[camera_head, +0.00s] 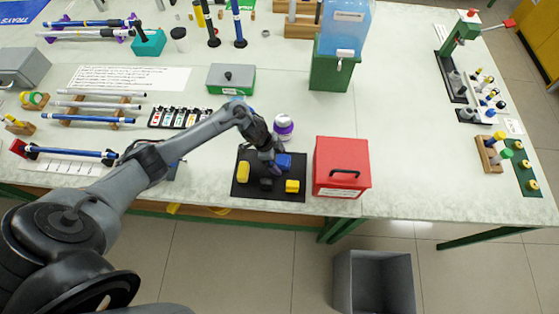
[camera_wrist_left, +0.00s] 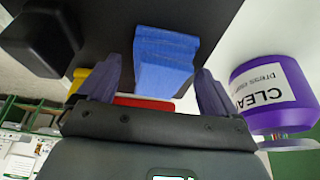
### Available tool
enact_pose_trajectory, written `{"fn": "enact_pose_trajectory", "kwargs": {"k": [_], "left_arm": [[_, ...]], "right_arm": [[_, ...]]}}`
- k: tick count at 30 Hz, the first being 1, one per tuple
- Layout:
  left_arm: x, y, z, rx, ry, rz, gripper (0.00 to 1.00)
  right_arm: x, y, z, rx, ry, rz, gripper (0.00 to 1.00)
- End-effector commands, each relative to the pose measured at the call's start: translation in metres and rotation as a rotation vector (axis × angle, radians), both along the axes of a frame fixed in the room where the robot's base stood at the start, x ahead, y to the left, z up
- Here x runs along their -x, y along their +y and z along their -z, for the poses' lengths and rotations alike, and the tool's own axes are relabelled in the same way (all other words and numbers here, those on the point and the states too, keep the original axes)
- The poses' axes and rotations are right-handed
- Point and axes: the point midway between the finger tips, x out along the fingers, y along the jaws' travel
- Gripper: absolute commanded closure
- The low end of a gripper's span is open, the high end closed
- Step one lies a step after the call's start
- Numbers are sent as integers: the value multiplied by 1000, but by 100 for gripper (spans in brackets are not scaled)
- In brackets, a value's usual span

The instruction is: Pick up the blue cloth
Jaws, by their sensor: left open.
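The blue cloth (camera_head: 284,161) lies on a black mat (camera_head: 256,194) near the front edge of the table. It looks like a folded block in the left wrist view (camera_wrist_left: 165,60). My left gripper (camera_head: 271,160) is over the mat, right at the cloth, and partly covers it in the head view. In the left wrist view, the open fingers of my left gripper (camera_wrist_left: 157,85) stand on either side of the cloth, with gaps showing. I cannot tell how far the fingertips are above the mat. My right gripper is not in view.
Yellow blocks (camera_head: 243,171) (camera_head: 292,186) and a black block (camera_head: 266,184) share the mat. A purple-banded container (camera_head: 283,126) stands just behind the mat and shows close in the left wrist view (camera_wrist_left: 270,95). A red box (camera_head: 341,166) stands right of the mat.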

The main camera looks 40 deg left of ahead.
Motion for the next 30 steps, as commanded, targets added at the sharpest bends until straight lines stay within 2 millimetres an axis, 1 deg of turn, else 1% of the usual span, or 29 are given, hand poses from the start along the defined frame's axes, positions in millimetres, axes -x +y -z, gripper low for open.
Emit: {"fn": "enact_pose_trajectory", "kwargs": {"k": [2, 5, 9, 14, 15, 23, 26, 30], "left_arm": [[0, 0, 0, 0, 0, 0, 8], [0, 0, 0, 0, 0, 0, 21], [0, 0, 0, 0, 0, 0, 43], [0, 0, 0, 0, 0, 0, 67], [0, 0, -1, 0, 0, 0, 69], [0, 0, -2, 1, -1, 0, 69], [0, 0, -6, 0, -1, 0, 69], [-1, 1, -18, 0, -2, 0, 69]], "right_arm": [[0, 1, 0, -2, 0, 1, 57], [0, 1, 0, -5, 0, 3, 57], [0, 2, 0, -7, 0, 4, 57], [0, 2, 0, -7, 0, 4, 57], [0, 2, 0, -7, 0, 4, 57], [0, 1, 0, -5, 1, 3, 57], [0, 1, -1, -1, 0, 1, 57], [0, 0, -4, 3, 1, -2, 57]]}}
